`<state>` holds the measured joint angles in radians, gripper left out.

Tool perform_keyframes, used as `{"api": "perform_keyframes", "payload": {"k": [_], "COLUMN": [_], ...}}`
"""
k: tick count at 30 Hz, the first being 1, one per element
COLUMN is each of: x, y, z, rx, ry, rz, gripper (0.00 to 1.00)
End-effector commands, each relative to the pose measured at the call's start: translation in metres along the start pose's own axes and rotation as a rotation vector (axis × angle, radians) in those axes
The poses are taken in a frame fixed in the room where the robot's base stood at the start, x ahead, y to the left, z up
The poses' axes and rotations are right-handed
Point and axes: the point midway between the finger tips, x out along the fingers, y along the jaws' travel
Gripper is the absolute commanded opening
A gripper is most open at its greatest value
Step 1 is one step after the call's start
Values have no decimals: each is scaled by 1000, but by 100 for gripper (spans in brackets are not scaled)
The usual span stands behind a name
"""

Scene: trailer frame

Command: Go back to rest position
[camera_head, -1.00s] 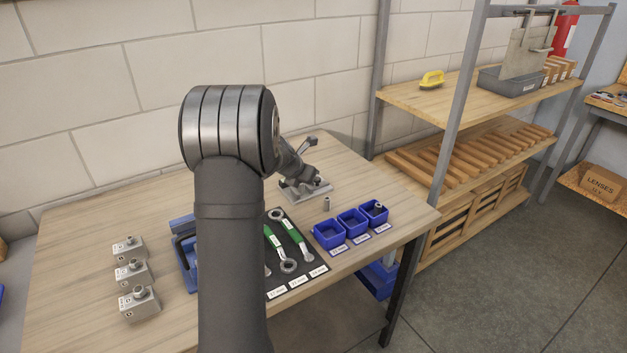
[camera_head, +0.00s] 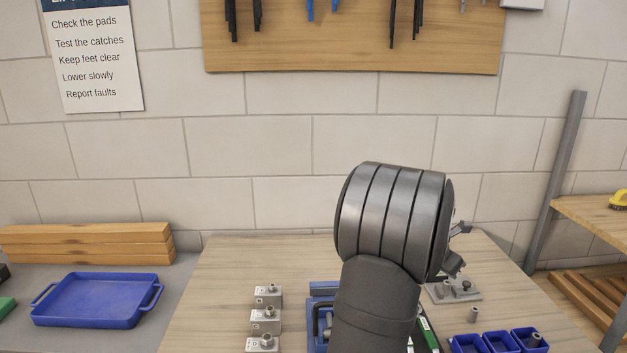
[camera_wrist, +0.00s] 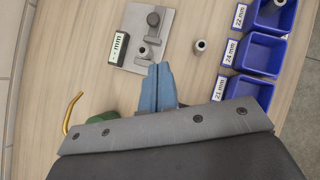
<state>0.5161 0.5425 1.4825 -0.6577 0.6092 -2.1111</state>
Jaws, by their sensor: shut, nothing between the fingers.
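My gripper (camera_wrist: 158,88) shows in the wrist view as two blue fingers pressed together, with nothing between them. It points at the table near a grey metal plate (camera_wrist: 165,22) that carries a bolt and a small upright post. The fingertips appear close to the plate's near edge; their height above it is unclear. In the head view my arm's thick grey joint stands over the table (camera_head: 215,300) and hides most of the gripper. The plate (camera_head: 462,294) shows there to the right of the arm.
A loose grey socket (camera_wrist: 200,46) stands between the plate and the blue bins (camera_wrist: 252,52). One bin holds a socket (camera_wrist: 278,4). Metal blocks with bolts (camera_head: 268,314) stand left of my arm. A blue tray (camera_head: 98,300) and wooden planks (camera_head: 85,244) lie farther left.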

Motion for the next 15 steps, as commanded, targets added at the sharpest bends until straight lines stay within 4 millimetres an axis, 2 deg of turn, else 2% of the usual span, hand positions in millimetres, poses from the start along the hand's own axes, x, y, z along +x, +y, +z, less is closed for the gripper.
{"api": "perform_keyframes", "payload": {"k": [5, 15], "x": [18, 75], "y": [0, -1], "z": [-1, -1], "rx": [0, 0], "ry": [2, 2], "rz": [-1, -2], "gripper": [0, 0]}}
